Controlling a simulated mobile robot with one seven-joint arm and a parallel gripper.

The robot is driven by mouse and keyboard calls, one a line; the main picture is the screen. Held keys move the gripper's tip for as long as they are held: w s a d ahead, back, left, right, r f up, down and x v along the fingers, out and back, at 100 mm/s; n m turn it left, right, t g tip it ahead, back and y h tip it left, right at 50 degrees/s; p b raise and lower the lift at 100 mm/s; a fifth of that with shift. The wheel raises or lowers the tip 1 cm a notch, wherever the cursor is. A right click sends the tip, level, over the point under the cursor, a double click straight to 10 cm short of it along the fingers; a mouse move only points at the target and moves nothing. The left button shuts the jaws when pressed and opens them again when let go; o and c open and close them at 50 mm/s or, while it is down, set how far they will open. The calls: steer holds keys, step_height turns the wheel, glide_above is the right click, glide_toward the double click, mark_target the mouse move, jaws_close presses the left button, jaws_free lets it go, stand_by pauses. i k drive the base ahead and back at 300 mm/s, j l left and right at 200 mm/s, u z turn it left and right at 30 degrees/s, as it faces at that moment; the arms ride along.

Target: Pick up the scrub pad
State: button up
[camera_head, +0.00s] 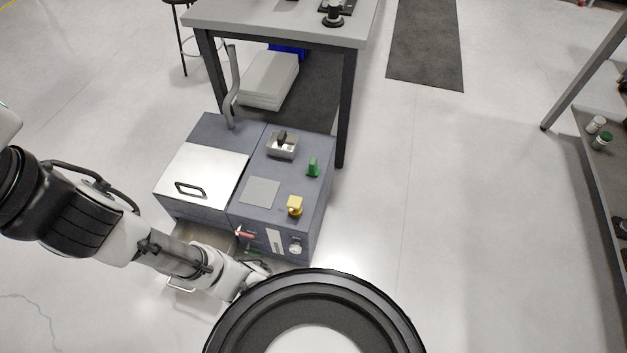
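I cannot tell for sure which thing is the scrub pad. A flat light-grey square (260,192) lies on top of the dark grey cabinet (316,205). A small upright green object (313,167) and a yellow object (295,205) stand to its right. A metal tray (283,152) behind the square holds a dark object (282,138). My gripper (259,268) is low in front of the cabinet, apart from the things on top. Its fingers are small and partly hidden by my round black-rimmed body part, so their opening does not show.
A metal lid with a black handle (205,178) covers the cabinet's left part. A curved grey pipe (232,90) rises behind it. A metal drawer or tray (200,240) juts out in front, under my arm.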

mark_target(312, 170)
steer(key=k, duration=0.2)
steer(key=i+l, duration=0.2)
steer(key=i, duration=0.45)
steer(key=i+l+z, duration=0.1)
steer(key=i, duration=0.55)
